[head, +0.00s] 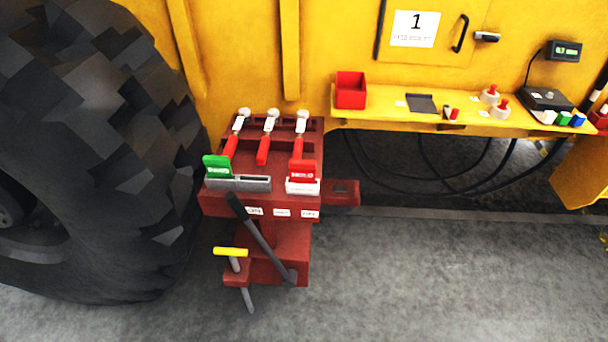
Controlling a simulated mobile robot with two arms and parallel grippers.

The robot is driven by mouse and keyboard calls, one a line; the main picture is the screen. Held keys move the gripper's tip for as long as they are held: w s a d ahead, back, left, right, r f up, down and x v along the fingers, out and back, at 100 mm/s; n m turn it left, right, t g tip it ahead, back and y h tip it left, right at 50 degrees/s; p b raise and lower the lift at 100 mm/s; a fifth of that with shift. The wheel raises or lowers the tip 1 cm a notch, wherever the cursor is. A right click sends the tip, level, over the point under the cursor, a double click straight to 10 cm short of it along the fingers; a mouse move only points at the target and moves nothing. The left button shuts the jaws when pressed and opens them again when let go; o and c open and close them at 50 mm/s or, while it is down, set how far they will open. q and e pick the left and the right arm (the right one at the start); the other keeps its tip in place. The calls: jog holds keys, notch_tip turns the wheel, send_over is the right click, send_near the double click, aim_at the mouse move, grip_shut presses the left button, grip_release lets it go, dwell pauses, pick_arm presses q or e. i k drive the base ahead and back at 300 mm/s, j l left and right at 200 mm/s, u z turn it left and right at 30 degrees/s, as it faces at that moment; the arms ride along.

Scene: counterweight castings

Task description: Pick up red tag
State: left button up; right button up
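The red tag (302,170) has white lettering and stands upright in a small white holder (304,188) at the front right of the dark red lever stand (262,207). A red-handled lever (298,146) rises just behind it. A green tag (216,166) stands at the left end of a grey slotted holder (245,184) on the same stand. Neither of my grippers is in view.
Two more red levers (234,143) (265,146) stand on the left and middle. A black bar (258,235) and yellow-topped handle (231,252) jut out in front. A large tire (110,130) crowds the left. A yellow shelf (420,118) with small items and a red bin (350,92) is right.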

aim_at(301, 171)
jog(key=i+l+u, duration=0.25)
jog(key=i+l, duration=0.15)
jog(key=i+l+u, duration=0.2)
jog(key=l, duration=0.35)
jog(key=i, duration=0.1)
